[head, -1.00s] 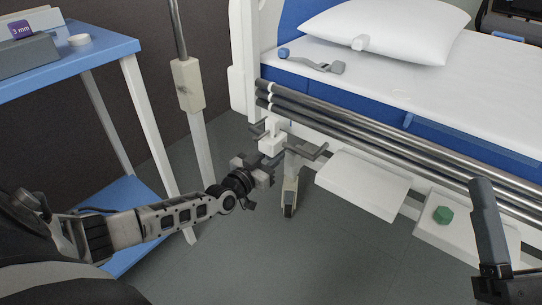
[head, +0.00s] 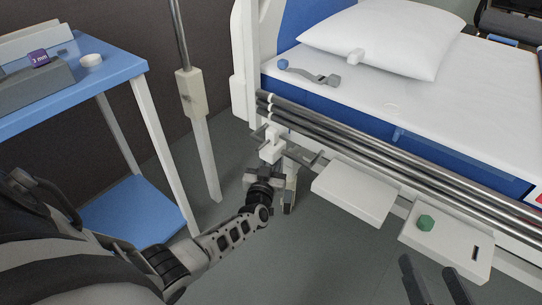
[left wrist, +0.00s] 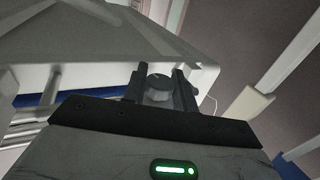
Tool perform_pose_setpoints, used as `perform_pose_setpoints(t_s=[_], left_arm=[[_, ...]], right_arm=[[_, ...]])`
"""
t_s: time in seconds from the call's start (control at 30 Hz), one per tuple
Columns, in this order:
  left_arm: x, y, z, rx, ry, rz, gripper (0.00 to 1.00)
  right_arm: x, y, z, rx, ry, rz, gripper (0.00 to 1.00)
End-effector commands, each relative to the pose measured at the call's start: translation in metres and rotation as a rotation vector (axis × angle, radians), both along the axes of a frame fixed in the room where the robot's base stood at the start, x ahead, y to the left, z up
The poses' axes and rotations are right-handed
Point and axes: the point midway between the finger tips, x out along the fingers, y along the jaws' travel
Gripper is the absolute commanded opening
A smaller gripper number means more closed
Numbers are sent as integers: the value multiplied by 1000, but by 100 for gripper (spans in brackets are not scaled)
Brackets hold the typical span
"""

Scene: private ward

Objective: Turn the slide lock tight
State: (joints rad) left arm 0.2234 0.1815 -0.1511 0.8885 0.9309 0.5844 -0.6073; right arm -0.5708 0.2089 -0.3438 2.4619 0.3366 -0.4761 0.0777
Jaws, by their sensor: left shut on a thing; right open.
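The slide lock is a dark grey round knob (left wrist: 158,85) between my left fingers in the left wrist view. In the head view a white clamp block (head: 272,147) with grey bars hangs below the bed's side rails. My left gripper (head: 268,178) is just below this block and hides the knob there. In the left wrist view its two dark fingers (left wrist: 160,92) are shut on the knob, one on each side. My right gripper (head: 432,278) is open and empty at the bottom right of the head view, apart from the bed.
Metal rails (head: 400,148) run along the bed's side. A pole (head: 192,95) stands left of the bed. A blue table (head: 105,72) is at the left.

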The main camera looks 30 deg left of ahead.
Motion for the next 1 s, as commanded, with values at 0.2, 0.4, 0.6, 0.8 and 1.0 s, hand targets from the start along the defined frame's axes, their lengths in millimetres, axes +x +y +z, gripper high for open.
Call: perform_pose_setpoints(t_s=[0.2,0.4,0.6,0.8,1.0], left_arm=[[0,1,0,1,-1,74,5],[0,1,0,2,-4,96,5],[0,2,1,2,-5,96,5],[0,1,1,2,-4,95,49],[0,1,1,2,-4,94,49]], right_arm=[[0,-1,-2,-29,3,-3,67],[0,-2,-2,-36,3,-3,67],[0,-2,-3,-36,3,-3,67],[0,-2,-3,-37,4,-3,67],[0,-2,-3,-35,4,-3,67]])
